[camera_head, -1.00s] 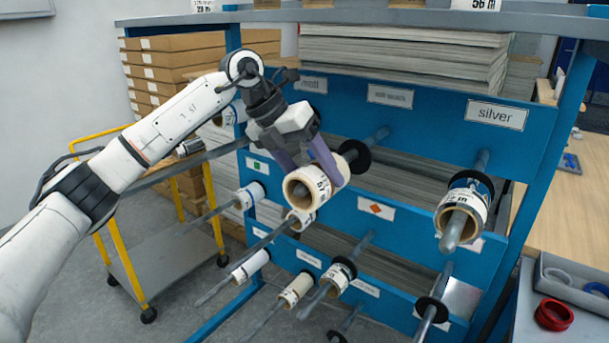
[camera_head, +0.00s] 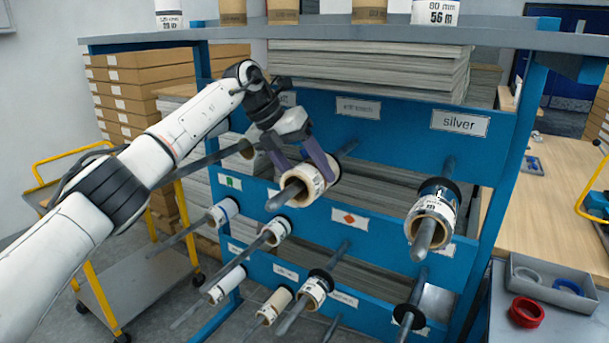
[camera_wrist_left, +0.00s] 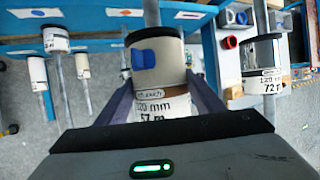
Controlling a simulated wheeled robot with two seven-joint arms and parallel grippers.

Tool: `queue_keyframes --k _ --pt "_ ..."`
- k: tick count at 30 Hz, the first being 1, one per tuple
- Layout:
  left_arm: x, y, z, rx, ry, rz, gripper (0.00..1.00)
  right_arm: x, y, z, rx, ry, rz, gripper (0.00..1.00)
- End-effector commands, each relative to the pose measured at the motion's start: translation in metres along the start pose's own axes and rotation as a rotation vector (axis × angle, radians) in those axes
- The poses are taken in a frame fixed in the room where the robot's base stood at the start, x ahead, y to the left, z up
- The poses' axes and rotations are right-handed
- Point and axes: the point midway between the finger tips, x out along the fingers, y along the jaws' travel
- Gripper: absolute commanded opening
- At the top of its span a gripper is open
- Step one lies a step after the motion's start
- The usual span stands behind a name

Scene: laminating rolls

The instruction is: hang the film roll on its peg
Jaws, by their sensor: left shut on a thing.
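The film roll (camera_head: 313,183) is white with a brown core and black print. My left gripper (camera_head: 300,168) is shut on it, with a finger on either side. A grey peg (camera_head: 284,196) of the upper row passes through the roll's core, and its tip sticks out at the front. In the left wrist view the roll (camera_wrist_left: 155,62) shows a blue tab and reads 120 mm, 57 m, between the fingers of my left gripper (camera_wrist_left: 160,95). The peg (camera_wrist_left: 152,12) runs out beyond it. My right gripper is not in view.
A roll hangs on the silver peg (camera_head: 432,212) to the right. Several rolls hang on lower pegs of the blue rack (camera_head: 395,200). A yellow trolley (camera_head: 95,290) stands left. A grey tray (camera_head: 550,285) and red ring (camera_head: 526,312) lie at the right.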

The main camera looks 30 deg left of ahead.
Motion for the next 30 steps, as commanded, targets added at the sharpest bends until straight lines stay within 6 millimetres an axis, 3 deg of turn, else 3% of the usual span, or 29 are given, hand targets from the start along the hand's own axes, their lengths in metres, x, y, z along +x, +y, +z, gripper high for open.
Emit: queue_keyframes --k 13,14,17,26,30 --pt "-0.001 -0.001 0.001 0.0 -0.002 -0.001 0.31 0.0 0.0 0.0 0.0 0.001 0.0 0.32" --pt "-0.001 -0.001 0.001 0.001 -0.002 -0.001 0.65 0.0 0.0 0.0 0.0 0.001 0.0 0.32" --pt "-0.001 0.0 0.001 0.0 -0.002 -0.001 0.82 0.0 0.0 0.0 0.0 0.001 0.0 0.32" --pt "0.0 0.001 0.0 -0.001 0.001 0.001 0.83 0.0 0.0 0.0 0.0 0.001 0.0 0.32" --pt "-0.011 0.004 0.001 -0.005 -0.004 0.002 0.83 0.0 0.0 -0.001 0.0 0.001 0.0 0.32"
